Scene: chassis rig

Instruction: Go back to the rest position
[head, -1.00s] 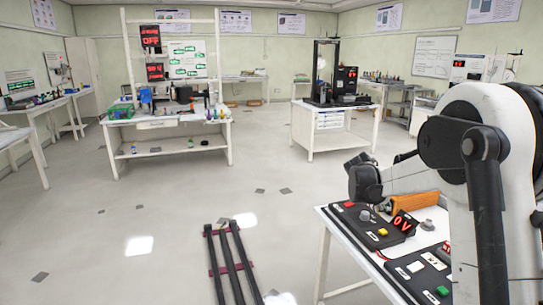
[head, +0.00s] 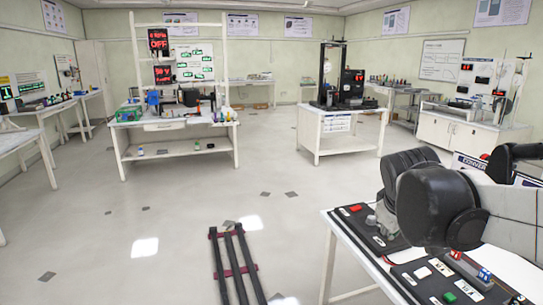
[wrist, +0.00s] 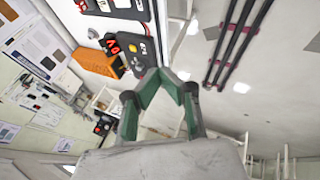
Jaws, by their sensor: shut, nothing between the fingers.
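My gripper (wrist: 157,74) shows in the wrist view with its green-and-grey fingers drawn together at the tips and nothing between them. It appears in front of the edge of the bench with the panels, apart from it as far as I can tell. In the head view my arm is folded at the right, over that bench. Its dark joint housing faces the camera, and I cannot make out the gripper there.
The white bench (head: 350,279) at the right carries button panels (head: 436,281). Dark rails (head: 233,266) lie on the floor. Open floor spreads at the left and middle.

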